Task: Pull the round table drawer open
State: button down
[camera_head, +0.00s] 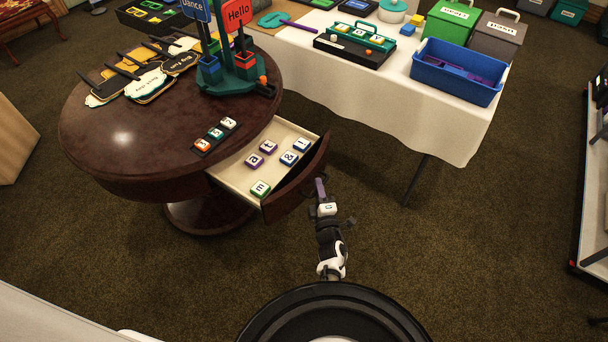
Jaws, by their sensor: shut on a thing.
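The round dark-wood table (85,135) stands at left. Its drawer (232,172) is pulled well out on the right side, with a pale inside and a curved dark front (298,180). Several letter blocks lie in it, such as a green-sided "m" block (260,188) and a blue-sided "&" block (289,158). My gripper (319,186) is at the outer side of the drawer front, shut at its handle. The handle itself is too small to make out.
A white-clothed table (440,128) stands behind, right of the drawer, with a blue bin (458,76) near its front edge. Signs, cards and a block rack (215,136) stand on the round table. Carpet right of my gripper is clear.

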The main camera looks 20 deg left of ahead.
jog(key=shift+s+d+p, duration=0.15)
jog(key=shift+s+d, duration=0.15)
jog(key=shift+d, duration=0.6)
jog(key=shift+s+d+p, duration=0.2)
jog(key=shift+s+d, duration=0.15)
jog(key=shift+d, duration=0.5)
jog(key=shift+s+d+p, duration=0.15)
jog(key=shift+s+d, duration=0.15)
jog(key=shift+d, duration=0.6)
jog(key=c, duration=1.5)
grip_release()
